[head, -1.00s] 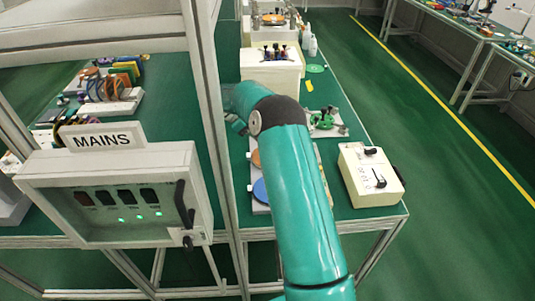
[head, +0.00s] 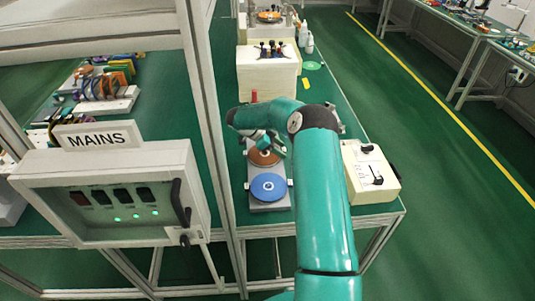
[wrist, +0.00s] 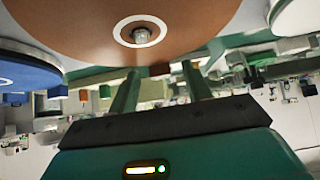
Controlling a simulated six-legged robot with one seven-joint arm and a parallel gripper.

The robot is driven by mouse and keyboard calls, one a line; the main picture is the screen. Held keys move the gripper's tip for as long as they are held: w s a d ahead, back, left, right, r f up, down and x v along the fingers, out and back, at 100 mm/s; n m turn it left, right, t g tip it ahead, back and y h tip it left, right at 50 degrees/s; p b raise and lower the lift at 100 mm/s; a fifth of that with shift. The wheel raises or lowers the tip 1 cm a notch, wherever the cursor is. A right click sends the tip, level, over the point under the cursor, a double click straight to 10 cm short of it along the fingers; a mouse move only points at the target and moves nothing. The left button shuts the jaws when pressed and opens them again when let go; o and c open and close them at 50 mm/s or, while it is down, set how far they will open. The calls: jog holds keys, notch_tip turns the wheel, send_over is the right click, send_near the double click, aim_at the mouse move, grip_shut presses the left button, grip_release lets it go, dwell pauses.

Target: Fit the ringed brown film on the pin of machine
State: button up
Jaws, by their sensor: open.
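The brown film (head: 263,157) lies on a grey plate (head: 262,207) on the green bench. In the wrist view the brown film (wrist: 70,22) fills the top, with a white ring at its centre around a small pale peg end. My gripper (head: 279,147) is at the film's right side in the head view. In the wrist view my gripper (wrist: 160,85) is open, its two green fingers apart and reaching toward the film's edge; I cannot tell whether they touch it. I cannot tell which machine's pin is meant; a cream machine (head: 268,74) stands farther back.
A blue disc (head: 269,187) lies on the plate nearer me. A cream control box (head: 370,172) stands to the right. A machine with an orange disc (head: 269,16) is far back. The MAINS box (head: 110,195) and frame post (head: 213,120) stand left.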

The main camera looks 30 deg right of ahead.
jog(key=c, duration=1.1)
jog(key=shift+o, duration=0.2)
